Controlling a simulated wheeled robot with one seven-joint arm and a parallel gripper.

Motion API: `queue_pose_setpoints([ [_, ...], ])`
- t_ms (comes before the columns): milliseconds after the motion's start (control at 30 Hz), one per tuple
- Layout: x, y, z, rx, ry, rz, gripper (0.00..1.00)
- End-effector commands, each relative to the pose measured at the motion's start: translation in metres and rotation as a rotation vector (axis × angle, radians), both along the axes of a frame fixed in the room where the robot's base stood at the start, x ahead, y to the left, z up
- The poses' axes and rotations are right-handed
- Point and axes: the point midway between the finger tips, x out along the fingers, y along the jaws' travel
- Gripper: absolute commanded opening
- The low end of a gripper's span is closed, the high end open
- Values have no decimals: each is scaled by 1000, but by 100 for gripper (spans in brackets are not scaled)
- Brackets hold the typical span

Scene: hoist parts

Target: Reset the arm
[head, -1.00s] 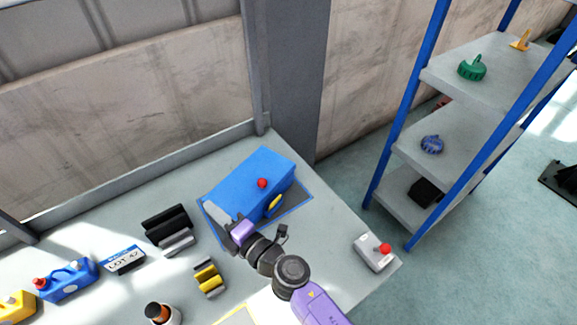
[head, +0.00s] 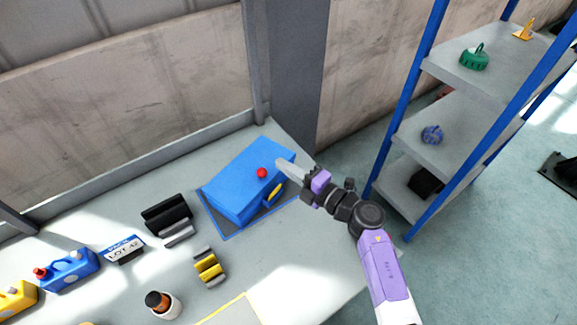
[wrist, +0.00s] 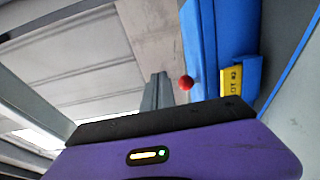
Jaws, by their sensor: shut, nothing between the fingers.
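My arm reaches in from the lower right of the head view. My gripper (head: 284,166) is shut and empty, held near the right end of a blue box (head: 236,190) on the table. Whether it touches the box cannot be told. In the wrist view the purple gripper body fills the bottom and the fingertips are not clear. The blue box (wrist: 228,45), red knob (wrist: 186,83) and yellow tag (wrist: 232,82) show beyond it.
The table holds a black-and-grey block (head: 167,218), yellow-and-black part (head: 209,268), LOT 42 sign (head: 123,249), blue jug (head: 70,270) and an orange-and-black item in a white cup (head: 162,304). A blue-post shelf (head: 470,70) with several parts stands at right.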

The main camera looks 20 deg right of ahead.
Motion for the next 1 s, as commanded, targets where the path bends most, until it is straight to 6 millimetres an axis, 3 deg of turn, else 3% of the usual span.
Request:
queue_pose_setpoints([
  [433,5,-15,4,23,-4,-26,0],
  [600,9,-30,52,147,-77,-91,0],
  [667,0,-36,66,219,-96,-117,0],
  [800,-37,-46,83,397,-107,-170,0],
  [1000,-107,-58,86,653,-58,-236,0],
])
